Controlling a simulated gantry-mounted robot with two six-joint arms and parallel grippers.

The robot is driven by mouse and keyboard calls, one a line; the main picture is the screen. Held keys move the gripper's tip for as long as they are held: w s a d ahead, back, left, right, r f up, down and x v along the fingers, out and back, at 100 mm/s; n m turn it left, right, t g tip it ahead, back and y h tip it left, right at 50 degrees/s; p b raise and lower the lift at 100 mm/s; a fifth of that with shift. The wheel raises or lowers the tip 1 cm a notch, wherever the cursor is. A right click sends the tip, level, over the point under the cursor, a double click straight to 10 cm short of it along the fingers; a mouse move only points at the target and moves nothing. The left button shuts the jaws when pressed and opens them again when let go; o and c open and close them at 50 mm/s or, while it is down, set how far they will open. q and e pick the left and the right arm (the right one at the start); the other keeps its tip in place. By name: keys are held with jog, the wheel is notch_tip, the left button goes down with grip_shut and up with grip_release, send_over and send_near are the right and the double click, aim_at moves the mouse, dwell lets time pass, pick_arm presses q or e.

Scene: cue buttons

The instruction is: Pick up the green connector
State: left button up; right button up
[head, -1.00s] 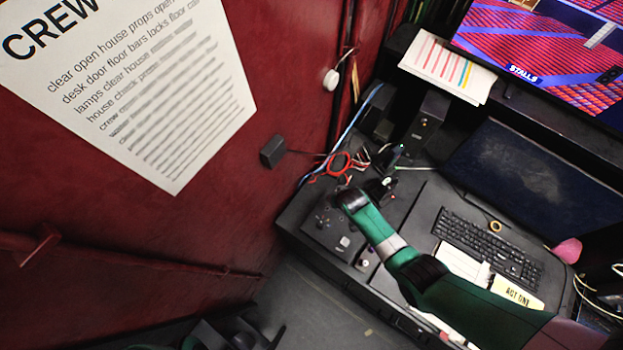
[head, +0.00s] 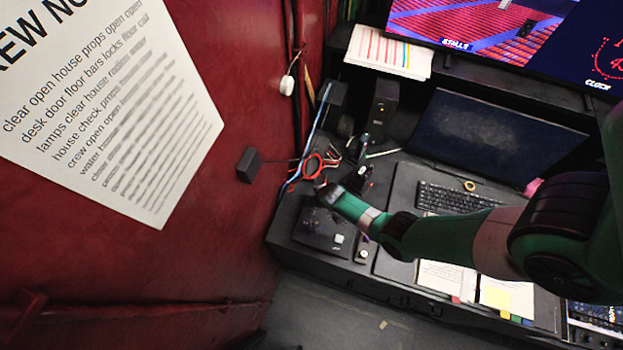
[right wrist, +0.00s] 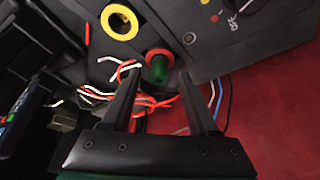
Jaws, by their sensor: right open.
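The green connector (right wrist: 159,68) is a short green cylinder with a red ring round its far end, in the upper middle of the right wrist view. My right gripper (right wrist: 156,76) is open, its dark fingers on either side of the connector's near end, with gaps on both sides. I cannot tell whether the fingers are level with it in depth. In the head view my green right arm comes in from the right, and its dark gripper (head: 357,178) is over the desk's back left part. The connector cannot be made out there. My left gripper is not in view.
Red and white wires (right wrist: 100,92) lie left of and below the connector. A yellow ring (right wrist: 120,22) is on the dark panel above. In the head view, a keyboard (head: 455,198) and dark screen (head: 490,138) stand to the right; the red wall (head: 235,70) is left.

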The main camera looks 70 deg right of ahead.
jog(key=shift+w+d+f, duration=0.15)
jog(key=shift+d+f, duration=0.05)
jog(key=shift+f, duration=0.35)
jog(key=shift+c, duration=0.2)
grip_shut()
